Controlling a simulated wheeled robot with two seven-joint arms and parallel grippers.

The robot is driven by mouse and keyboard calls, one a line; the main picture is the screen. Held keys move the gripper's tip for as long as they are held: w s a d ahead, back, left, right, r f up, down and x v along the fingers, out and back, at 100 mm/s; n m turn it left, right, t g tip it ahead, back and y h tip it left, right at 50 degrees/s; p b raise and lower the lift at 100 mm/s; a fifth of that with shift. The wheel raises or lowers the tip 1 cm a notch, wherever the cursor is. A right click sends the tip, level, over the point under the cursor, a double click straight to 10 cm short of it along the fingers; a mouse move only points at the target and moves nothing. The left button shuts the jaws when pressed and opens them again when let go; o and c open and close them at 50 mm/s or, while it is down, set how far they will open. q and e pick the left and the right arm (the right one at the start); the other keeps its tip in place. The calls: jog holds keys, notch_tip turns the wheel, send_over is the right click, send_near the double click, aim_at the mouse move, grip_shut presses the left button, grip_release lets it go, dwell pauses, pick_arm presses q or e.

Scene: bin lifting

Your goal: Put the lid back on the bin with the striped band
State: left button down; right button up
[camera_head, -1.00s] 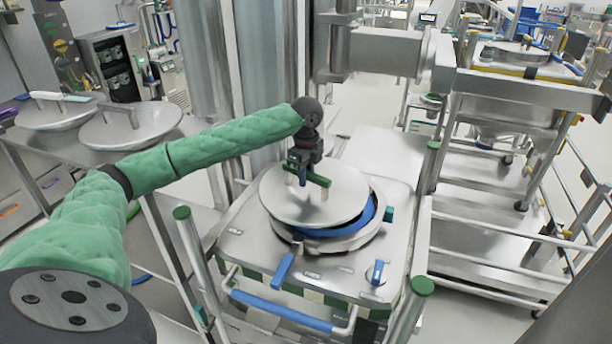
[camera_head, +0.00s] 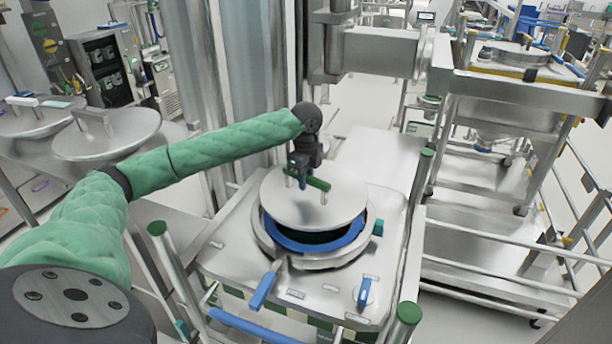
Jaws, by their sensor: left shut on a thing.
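The bin (camera_head: 290,288) has a steel top with a round opening ringed in blue, and a green-and-white checked band shows below its top edge. The round steel lid (camera_head: 318,208) is above the opening, set toward its far side. The near part of the blue ring (camera_head: 318,245) and the dark inside show uncovered. My left gripper (camera_head: 303,184) is shut on the lid's handle, which has a green grip (camera_head: 318,184). I cannot tell whether the lid touches the rim. My right gripper is not in view.
Two other round lids, one nearer (camera_head: 105,135) and one at the far left (camera_head: 30,118), lie on a steel table. Green-capped posts (camera_head: 409,312) flank the bin. A steel rack stands at right.

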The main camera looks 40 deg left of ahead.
aim_at(306, 195)
pick_arm(q)
jog(key=shift+f, duration=4.25)
jog(key=shift+f, duration=0.2)
